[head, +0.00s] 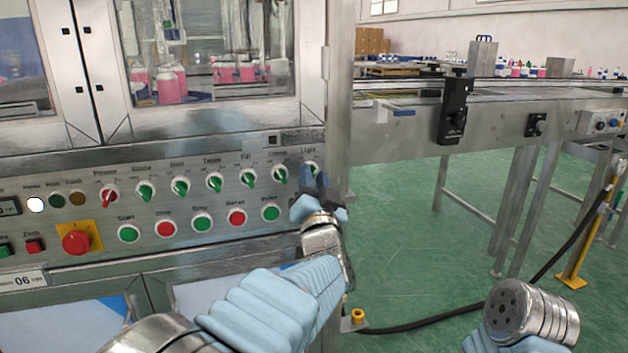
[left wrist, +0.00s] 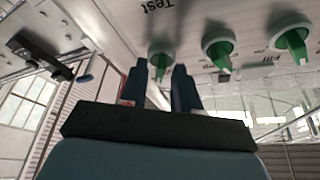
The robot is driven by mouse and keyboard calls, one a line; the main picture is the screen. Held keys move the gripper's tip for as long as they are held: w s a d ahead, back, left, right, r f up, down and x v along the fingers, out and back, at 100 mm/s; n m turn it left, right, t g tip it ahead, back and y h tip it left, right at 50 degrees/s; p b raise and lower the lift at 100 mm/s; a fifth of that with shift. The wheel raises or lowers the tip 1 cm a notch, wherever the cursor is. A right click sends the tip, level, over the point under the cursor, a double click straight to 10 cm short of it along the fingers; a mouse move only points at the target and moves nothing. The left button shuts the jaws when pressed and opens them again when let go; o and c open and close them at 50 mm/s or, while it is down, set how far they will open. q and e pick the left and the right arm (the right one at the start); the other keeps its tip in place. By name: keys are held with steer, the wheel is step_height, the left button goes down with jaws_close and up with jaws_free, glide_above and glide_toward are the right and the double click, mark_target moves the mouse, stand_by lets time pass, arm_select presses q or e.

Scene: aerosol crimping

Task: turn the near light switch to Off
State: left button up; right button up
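The light switch (head: 312,168) is a green rotary knob at the right end of the panel's upper row, under the "Light" label. My left gripper (head: 318,184) is just in front of it and partly hides it. In the left wrist view the green knob (left wrist: 160,53) shows between and beyond the two dark fingertips (left wrist: 160,70). The fingers are apart, with a gap between them and the knob's handle; I cannot tell how deep they reach around it. The knob's exact pointing direction is hard to read. My right gripper is not in view; only part of my right arm shows.
The neighbouring green knob (head: 280,174) sits close to the left. Push buttons, including a green one (head: 270,213), line the row below. A conveyor (head: 400,143) runs to the right over open green floor.

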arm_select(q)
jaws_close()
steer(key=shift+w+d+f+n+g+y+b, duration=0.1)
steer(key=shift+n+g+y+b, duration=0.35)
steer(key=shift+n+y+b, duration=1.6)
steer(key=shift+s+d+r+n+g+y, duration=0.15)
steer(key=shift+n+g+y, duration=0.45)
steer(key=shift+n, duration=3.1)
steer(key=shift+w+d+f+n+g+y+b, duration=0.2)
steer(key=shift+n+y+b, duration=1.1)
steer(key=shift+n, duration=1.55)
steer(key=shift+a+n+y+p, duration=0.1)
steer(key=shift+n+y+p, duration=0.2)
steer(key=shift+y, duration=0.05)
steer(key=shift+o, duration=0.8)
jaws_free()
